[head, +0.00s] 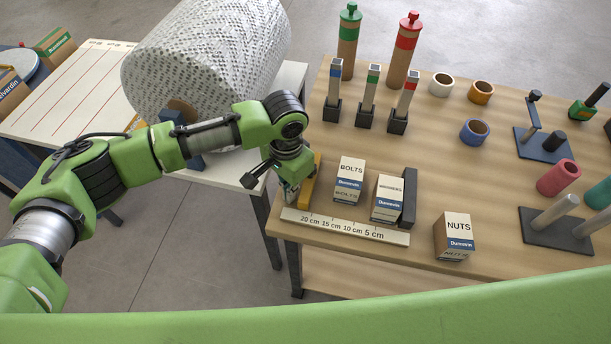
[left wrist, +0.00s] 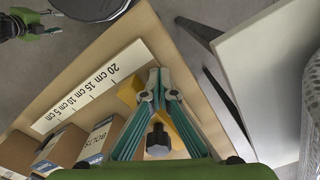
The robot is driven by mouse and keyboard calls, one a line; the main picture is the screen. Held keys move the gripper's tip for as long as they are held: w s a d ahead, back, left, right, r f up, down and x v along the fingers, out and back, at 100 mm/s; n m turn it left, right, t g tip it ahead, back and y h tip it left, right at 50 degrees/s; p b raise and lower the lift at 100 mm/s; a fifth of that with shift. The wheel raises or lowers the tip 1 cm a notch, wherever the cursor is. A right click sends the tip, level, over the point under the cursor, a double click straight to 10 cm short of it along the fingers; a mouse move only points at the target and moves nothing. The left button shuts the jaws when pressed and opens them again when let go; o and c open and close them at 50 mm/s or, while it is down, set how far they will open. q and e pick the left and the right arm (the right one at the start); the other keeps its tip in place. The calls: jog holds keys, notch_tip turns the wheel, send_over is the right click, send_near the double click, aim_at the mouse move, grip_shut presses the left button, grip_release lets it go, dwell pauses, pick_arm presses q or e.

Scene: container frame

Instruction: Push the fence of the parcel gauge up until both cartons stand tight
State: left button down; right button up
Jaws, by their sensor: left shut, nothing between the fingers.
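The parcel gauge has a white ruler (head: 345,226), a dark end stop (head: 408,197) on the right and a yellow fence (head: 311,182) on the left. The washers carton (head: 387,199) stands beside the stop. The bolts carton (head: 349,180) stands between it and the fence, with gaps on both sides. My left gripper (head: 288,195) is shut and empty, low at the fence's outer left side. In the left wrist view its fingertips (left wrist: 157,78) overlap the yellow fence (left wrist: 186,130); I cannot tell if they touch.
The nuts carton (head: 455,237) stands right of the gauge. Behind are marker-like blocks (head: 369,97), tall tubes (head: 403,50) and tape rolls (head: 474,131). The bench's left edge is close to my gripper; a white table (head: 60,93) with a big roll (head: 205,55) stands beyond it.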

aim_at(302, 189)
pick_arm(q)
jog(key=shift+w+d+f, duration=0.15)
jog(key=shift+w+f, duration=0.05)
jog(key=shift+w, duration=0.4)
jog(key=shift+d+r, duration=0.15)
jog(key=shift+s+d+r+p, duration=0.1)
jog(key=shift+s+d+p, duration=0.2)
jog(key=shift+d, duration=0.3)
jog(key=shift+s+d+r, duration=0.1)
jog(key=shift+s+d, duration=0.1)
jog(key=shift+d, duration=0.45)
jog(key=shift+s+d+p, duration=0.25)
jog(key=shift+d, duration=0.5)
jog(key=shift+s+d+p, duration=0.2)
jog(key=shift+s+d, duration=0.05)
jog(key=shift+d, duration=0.45)
jog(key=shift+s+d, duration=0.25)
jog(key=shift+d, duration=0.5)
jog(key=shift+s+d, duration=0.25)
jog(key=shift+d, duration=0.5)
jog(key=shift+s+d, duration=0.25)
jog(key=shift+d, duration=0.5)
pick_arm(e)
jog(key=shift+w+a+r, duration=0.1)
jog(key=shift+w+r, duration=0.25)
jog(key=shift+r, duration=0.5)
